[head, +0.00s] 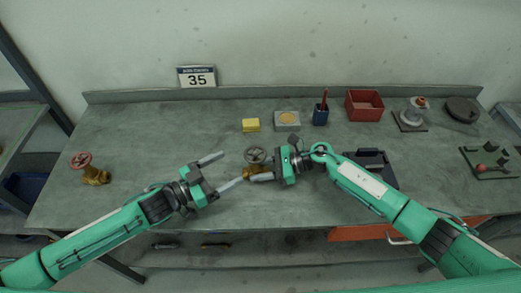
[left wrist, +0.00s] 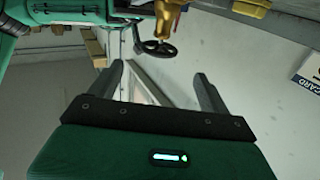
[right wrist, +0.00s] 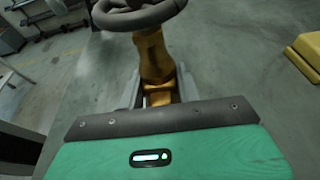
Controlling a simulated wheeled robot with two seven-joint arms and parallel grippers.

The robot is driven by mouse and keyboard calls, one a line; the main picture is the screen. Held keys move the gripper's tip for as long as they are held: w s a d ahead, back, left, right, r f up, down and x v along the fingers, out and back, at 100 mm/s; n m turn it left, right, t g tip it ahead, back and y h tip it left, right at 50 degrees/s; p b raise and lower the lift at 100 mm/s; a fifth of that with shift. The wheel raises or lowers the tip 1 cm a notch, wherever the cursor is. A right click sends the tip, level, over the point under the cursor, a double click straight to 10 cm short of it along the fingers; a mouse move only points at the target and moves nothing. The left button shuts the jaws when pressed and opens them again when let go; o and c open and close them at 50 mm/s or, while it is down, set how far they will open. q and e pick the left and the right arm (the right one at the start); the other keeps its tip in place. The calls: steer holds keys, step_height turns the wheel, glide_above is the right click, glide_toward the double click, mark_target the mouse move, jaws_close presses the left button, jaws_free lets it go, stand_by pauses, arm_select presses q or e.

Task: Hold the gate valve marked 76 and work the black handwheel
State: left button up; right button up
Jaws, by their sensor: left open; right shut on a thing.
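A brass gate valve (head: 252,170) with a black handwheel (head: 256,155) stands near the middle of the bench; no number 76 is readable on it. My right gripper (head: 262,176) is shut on its brass body. The right wrist view shows the body (right wrist: 153,55) between the fingers (right wrist: 158,88), with the handwheel (right wrist: 140,15) above. My left gripper (head: 231,169) is open and empty, just left of the valve, its fingers pointing towards it. In the left wrist view the handwheel (left wrist: 157,48) lies beyond the open fingers (left wrist: 160,75), apart from them.
Behind are a yellow block (head: 250,125), a dark blue pen cup (head: 321,115) and a red bin (head: 365,106). A dark tray (head: 372,165) lies behind my right forearm. The left part is mostly clear.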

mark_target(262, 154)
arm_select(q)
steer(key=x, duration=1.2)
steer(key=c, duration=1)
steer(key=shift+s, duration=0.1)
steer(key=shift+s+d+r+m+g+h, duration=0.1)
steer(key=shift+m+g+h, duration=0.4)
steer(key=shift+m+g, duration=0.45)
steer(key=shift+d+m+g+h, duration=0.1)
steer(key=shift+m+g+h, duration=0.5)
steer(key=shift+g, duration=0.65)
steer(key=m+g, duration=0.1)
steer(key=g, duration=0.1)
steer(key=m+g, duration=0.1)
steer(key=g, duration=0.1)
steer(key=m+g, duration=0.2)
steer(key=shift+s+h, duration=0.3)
steer(key=shift+s, duration=0.05)
steer(key=shift+m+g, duration=0.25)
steer(key=shift+g, duration=0.15)
steer(key=shift+s+g, duration=0.1)
steer(key=shift+g, duration=0.2)
